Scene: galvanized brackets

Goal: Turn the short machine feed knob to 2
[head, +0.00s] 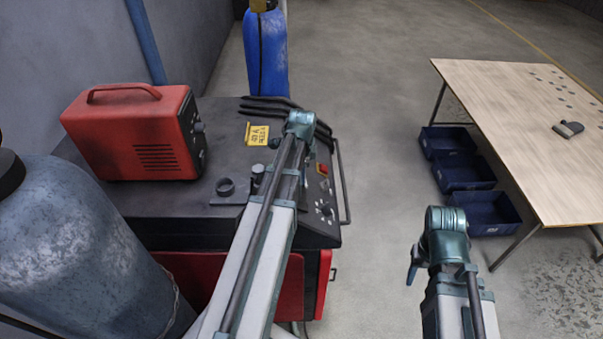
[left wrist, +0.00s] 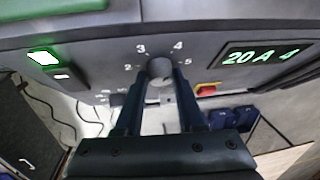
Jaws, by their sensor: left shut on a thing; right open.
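In the left wrist view, the round grey feed knob (left wrist: 160,68) sits on the dark front panel, with the numbers 2, 3, 4 and 5 around it. My left gripper (left wrist: 159,82) is shut on it, one finger on each side. The knob's pointer cannot be made out. A green display (left wrist: 261,55) right of the knob reads "20 A 4". In the head view, my left arm reaches over the dark machine (head: 222,118) to its front panel, and its fingers are hidden there. My right gripper (head: 412,268) is open and empty above the floor, right of the machine.
A red power unit (head: 150,130) stands on the machine. A lit green switch (left wrist: 43,58) and a red-and-yellow switch (left wrist: 207,89) flank the knob. A grey cylinder (head: 70,230) stands at left, a blue one (head: 265,55) behind. Blue bins (head: 465,172) lie by a wooden table (head: 510,95).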

